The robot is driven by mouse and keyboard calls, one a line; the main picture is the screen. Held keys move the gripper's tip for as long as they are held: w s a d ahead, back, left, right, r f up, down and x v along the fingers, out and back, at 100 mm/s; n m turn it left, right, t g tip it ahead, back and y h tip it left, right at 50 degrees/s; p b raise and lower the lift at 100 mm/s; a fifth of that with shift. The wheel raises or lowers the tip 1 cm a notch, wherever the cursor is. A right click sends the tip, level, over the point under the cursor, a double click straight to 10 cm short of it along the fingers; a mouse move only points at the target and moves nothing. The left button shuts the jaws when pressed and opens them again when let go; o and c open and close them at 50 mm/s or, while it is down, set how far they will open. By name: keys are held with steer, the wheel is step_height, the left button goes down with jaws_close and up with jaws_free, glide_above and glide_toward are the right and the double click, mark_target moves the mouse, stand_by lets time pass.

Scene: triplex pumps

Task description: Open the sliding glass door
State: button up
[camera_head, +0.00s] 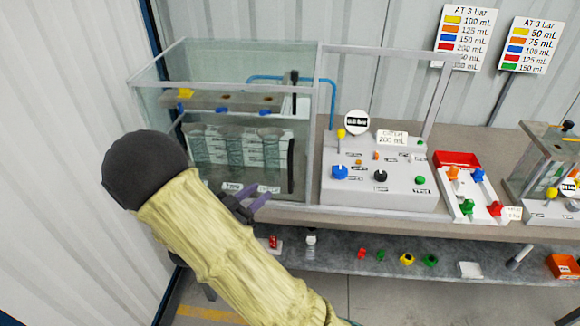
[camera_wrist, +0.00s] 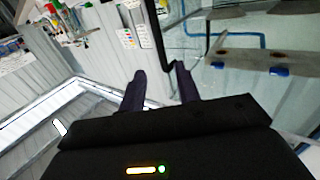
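The glass case (camera_head: 319,120) stands at the left end of the bench, with clear panes across its front. I cannot tell the sliding door's edges from the fixed glass. A black upright bar (camera_head: 291,165), which looks like a handle, is at the right end of the front. A dark bar (camera_wrist: 172,38) also shows just beyond my fingertips in the wrist view. My gripper (camera_head: 248,203) is low in front of the case, left of and below the black bar. In the wrist view its two dark purple fingers (camera_wrist: 160,73) are apart with nothing between them.
Inside the case is a grey block with blue and yellow knobs (camera_head: 186,93). A lower shelf (camera_head: 340,260) holds several small coloured parts. My arm hides part of the case's lower left.

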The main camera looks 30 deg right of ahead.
steer(key=p, duration=0.3)
glide_above(290, 189)
steer(key=shift+w+d, duration=0.2)
steer(key=shift+w, duration=0.15)
jaws_close()
